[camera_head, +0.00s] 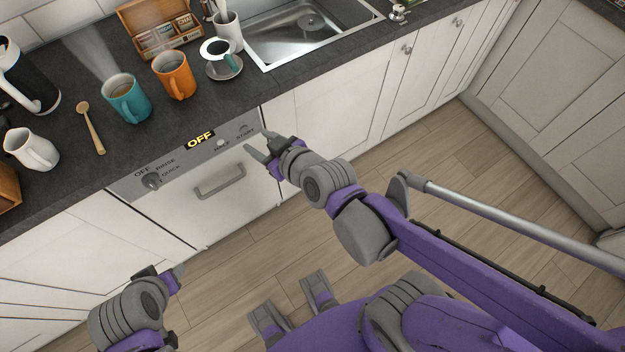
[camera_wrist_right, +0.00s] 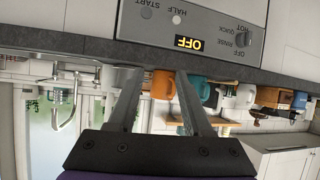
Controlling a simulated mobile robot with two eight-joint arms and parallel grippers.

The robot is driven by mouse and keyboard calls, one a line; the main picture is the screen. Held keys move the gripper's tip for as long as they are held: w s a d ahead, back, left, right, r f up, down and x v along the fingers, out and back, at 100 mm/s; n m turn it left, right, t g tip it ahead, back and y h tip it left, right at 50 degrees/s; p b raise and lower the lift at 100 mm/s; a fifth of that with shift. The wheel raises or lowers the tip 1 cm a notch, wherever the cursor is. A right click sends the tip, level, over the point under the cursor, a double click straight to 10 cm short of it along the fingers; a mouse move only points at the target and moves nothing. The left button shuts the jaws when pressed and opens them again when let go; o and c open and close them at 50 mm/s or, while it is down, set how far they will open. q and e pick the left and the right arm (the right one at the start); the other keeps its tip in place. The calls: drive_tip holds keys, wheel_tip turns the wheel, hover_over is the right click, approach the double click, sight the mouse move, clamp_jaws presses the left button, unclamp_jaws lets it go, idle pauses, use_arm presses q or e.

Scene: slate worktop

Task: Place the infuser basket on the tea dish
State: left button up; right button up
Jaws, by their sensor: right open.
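A small round vessel with a pale rim, dark inside and a green handle, which looks like the infuser basket (camera_head: 214,46), sits over the grey tea dish (camera_head: 226,72) beside the sink. Whether it touches the dish is hard to tell. My right gripper (camera_head: 259,145) is open and empty, in front of the dishwasher panel, below and in front of the dish. In the right wrist view its two fingers (camera_wrist_right: 158,85) stand apart with nothing between them. My left gripper (camera_head: 174,276) is low at the left, away from the worktop; its fingers are unclear.
A steaming teal mug (camera_head: 125,101) and an orange mug (camera_head: 175,77) stand left of the dish. A wooden spoon (camera_head: 91,128), white jug (camera_head: 32,149), kettle (camera_head: 28,80), tea box (camera_head: 158,35) and white canister (camera_head: 229,32) surround them. The sink (camera_head: 300,28) is right.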

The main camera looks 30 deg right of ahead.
drive_tip(key=s+d+f+m+g+h, duration=0.1)
drive_tip(key=s+d+f+g, duration=0.1)
drive_tip(key=s, duration=0.4)
drive_tip(key=s+d+f+m+g+h, duration=0.1)
drive_tip(key=s+d+f+m+g, duration=0.1)
drive_tip(key=s+f+g, duration=0.3)
drive_tip(key=shift+s+d+h, duration=0.3)
drive_tip(key=shift+s+d, duration=0.55)
drive_tip(key=shift+s, duration=0.3)
